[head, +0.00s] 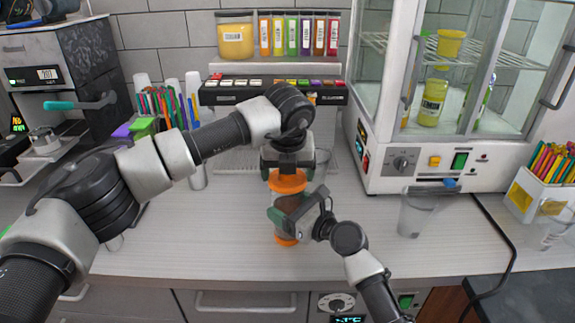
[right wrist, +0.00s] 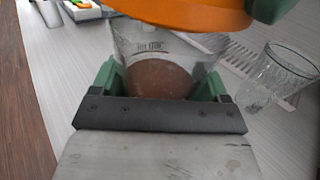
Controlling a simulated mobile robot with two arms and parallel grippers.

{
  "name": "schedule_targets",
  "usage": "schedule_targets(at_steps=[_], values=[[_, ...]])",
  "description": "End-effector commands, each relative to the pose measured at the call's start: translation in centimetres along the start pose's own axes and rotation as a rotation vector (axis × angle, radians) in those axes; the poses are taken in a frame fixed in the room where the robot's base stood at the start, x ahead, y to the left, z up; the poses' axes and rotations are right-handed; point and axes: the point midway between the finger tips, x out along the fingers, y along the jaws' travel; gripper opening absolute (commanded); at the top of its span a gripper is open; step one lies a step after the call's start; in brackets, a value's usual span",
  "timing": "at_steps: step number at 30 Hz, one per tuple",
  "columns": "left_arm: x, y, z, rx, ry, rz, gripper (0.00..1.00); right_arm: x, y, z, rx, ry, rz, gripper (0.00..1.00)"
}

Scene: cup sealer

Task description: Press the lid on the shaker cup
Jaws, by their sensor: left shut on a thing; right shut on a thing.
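The shaker cup (right wrist: 155,75) is clear, holds brown contents and stands on the counter in the middle of the head view. An orange lid (head: 288,181) is at the top of the cup; its orange base (head: 286,240) shows below. My left gripper (head: 287,172) is shut on the lid from above. My right gripper (head: 288,212) is shut around the cup's body; its green fingers flank the cup in the right wrist view (right wrist: 163,85). The lid (right wrist: 190,12) crosses the top of that view. Whether it sits fully on the rim cannot be told.
A clear cup (head: 417,212) stands right of the grippers, near the glass-door cabinet (head: 400,158). A dispenser with coloured jars (head: 300,35) is behind. Straws and white cups (head: 168,100) are at back left. The front counter is mostly clear.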

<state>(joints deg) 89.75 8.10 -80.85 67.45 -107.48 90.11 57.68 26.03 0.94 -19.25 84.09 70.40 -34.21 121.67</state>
Motion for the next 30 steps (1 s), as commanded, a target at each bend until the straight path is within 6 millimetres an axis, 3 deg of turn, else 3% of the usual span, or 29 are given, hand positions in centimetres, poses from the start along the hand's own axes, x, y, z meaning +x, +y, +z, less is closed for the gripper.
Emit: schedule_targets(at_steps=[30], values=[[0.95,0.03,-0.27,0.001,0.0,0.001,0.62,-0.01,-0.02,0.0,-0.001,0.0,-0.001,0.33]])
